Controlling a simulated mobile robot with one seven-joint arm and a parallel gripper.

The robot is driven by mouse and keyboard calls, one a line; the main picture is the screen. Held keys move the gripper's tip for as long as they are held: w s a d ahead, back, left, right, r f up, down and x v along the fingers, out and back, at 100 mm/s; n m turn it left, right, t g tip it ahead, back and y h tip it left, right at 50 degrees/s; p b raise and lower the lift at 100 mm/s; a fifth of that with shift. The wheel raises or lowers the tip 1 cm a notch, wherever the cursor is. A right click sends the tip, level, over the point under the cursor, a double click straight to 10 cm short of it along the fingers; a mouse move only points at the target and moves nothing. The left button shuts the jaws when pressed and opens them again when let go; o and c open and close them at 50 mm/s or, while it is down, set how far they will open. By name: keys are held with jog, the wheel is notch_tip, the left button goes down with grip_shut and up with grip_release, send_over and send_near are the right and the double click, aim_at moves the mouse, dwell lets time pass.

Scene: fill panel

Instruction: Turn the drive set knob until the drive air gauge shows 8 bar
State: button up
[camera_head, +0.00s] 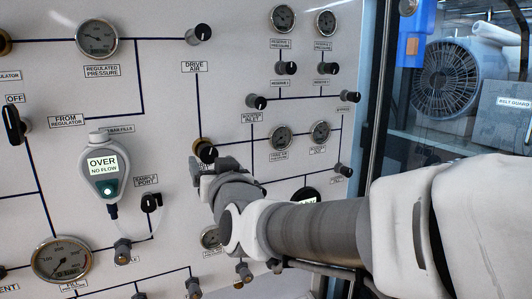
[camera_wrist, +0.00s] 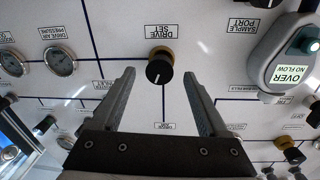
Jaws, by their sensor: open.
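The drive set knob (camera_head: 206,151) is black on a brass collar, partly hidden by my gripper in the head view. In the wrist view the knob (camera_wrist: 157,71) shows a white pointer mark, beside its upside-down DRIVE SET label. My gripper (camera_wrist: 158,73) is open, one finger on each side of the knob in the picture, with clear gaps to it. I cannot tell whether the tips reach its depth. In the head view my gripper (camera_head: 207,173) is just below the knob. The drive air gauge (camera_wrist: 60,62) also shows in the head view (camera_head: 281,137); its reading is too small to tell.
A handheld meter (camera_head: 104,166) reading OVER NO FLOW hangs left of my gripper, with the sample port knob (camera_head: 150,202) between. The drive air knob (camera_head: 199,33) is above. Other knobs and gauges protrude around. The panel directly around the drive set knob is mostly clear.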

aim_at(209, 158)
jog(key=shift+p+x, duration=0.3)
jog(key=shift+x, duration=1.95)
jog(key=shift+c, duration=0.2)
grip_shut()
